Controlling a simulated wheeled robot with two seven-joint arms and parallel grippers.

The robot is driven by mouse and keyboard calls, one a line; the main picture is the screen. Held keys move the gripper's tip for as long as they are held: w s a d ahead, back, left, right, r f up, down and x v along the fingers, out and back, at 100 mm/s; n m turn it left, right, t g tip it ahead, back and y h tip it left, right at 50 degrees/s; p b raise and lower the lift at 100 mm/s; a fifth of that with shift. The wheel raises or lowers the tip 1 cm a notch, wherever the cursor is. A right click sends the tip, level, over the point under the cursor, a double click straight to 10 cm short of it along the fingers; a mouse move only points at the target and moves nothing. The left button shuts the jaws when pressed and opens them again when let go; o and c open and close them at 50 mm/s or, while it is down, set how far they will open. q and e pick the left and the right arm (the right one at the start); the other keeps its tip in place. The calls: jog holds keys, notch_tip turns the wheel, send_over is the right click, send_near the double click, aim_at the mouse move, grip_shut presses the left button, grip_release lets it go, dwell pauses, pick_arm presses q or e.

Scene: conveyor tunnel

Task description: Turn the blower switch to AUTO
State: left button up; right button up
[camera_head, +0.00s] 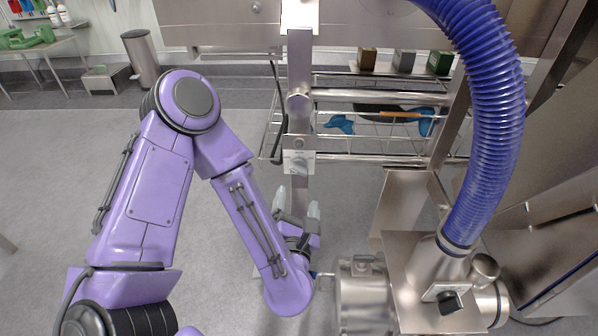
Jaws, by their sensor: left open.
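A black rotary knob (450,302) sits on a pale plate on the steel blower housing (415,275) at the lower right, below the blue hose; it looks like the blower switch. Its markings are too small to read, so I cannot tell its position. My left gripper (297,203) is open and empty, with its pale fingertips pointing away from me in front of the steel post. It is to the left of the knob and well apart from it. My right gripper is not in view.
A ribbed blue hose (490,110) rises from the housing. A steel post (299,120) with a wire rack (345,150) stands beyond my left gripper. A steel cylinder (362,300) lies between the gripper and the knob. The grey floor at left is mostly free.

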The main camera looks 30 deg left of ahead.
aim_at(298, 173)
pick_arm(q)
jog(key=shift+n, duration=0.3)
jog(key=b+x, duration=0.1)
jog(key=x, duration=0.9)
jog(key=shift+w+a+r+b, duration=0.1)
jog(key=shift+w+a+b, duration=0.05)
jog(key=shift+a+b, duration=0.2)
jog(key=shift+d, duration=0.1)
jog(key=c, duration=1)
